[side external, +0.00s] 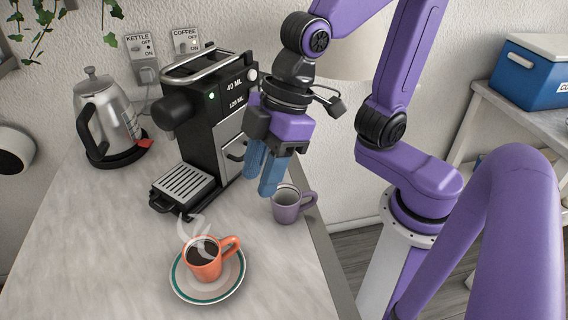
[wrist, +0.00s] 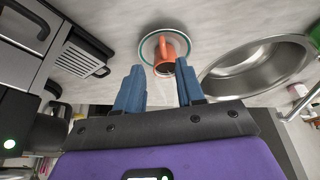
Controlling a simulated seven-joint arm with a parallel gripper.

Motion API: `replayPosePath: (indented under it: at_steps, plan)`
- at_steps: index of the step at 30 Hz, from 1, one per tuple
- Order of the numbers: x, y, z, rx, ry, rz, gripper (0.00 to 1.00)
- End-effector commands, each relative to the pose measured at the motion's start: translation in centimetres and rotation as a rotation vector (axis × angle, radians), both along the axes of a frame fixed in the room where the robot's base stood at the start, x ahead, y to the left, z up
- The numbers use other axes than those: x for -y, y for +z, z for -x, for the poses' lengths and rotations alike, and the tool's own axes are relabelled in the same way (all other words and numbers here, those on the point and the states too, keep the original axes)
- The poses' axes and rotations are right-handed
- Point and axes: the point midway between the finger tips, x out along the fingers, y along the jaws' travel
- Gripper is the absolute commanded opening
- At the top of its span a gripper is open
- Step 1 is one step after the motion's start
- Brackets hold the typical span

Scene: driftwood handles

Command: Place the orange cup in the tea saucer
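The orange cup (side external: 203,262) holds dark, steaming coffee. It stands upright on the tea saucer (side external: 225,287), a pale plate with a teal ring, near the front of the counter. In the wrist view, the orange cup (wrist: 165,64) and saucer (wrist: 145,48) lie beyond my fingertips. My gripper (side external: 260,183) hangs beside the coffee machine, higher and farther back than the orange cup and apart from it. Its blue fingers are spread with nothing between them in the wrist view (wrist: 159,82).
A purple cup (side external: 288,208) stands close to my fingers, near the counter's right edge. The coffee machine (side external: 215,120) and a kettle (side external: 112,125) stand behind. A metal basin (wrist: 255,70) shows in the wrist view. The counter (side external: 95,240) left of the saucer is clear.

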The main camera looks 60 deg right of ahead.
Motion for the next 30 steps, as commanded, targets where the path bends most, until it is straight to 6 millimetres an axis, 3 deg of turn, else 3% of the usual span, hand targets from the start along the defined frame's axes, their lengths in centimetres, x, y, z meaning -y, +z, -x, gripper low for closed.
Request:
replayPosePath:
  at_steps: [9, 15, 20, 30]
  plan:
    - [9.4, -4.0, 3.2, -0.083, -0.046, 0.181, 0.38]
    - [14.0, -5.7, 5.8, -0.129, -0.067, 0.275, 0.38]
    - [15.4, -6.2, 6.7, -0.144, -0.073, 0.305, 0.38]
    - [15.5, -6.2, 6.8, -0.145, -0.073, 0.307, 0.38]
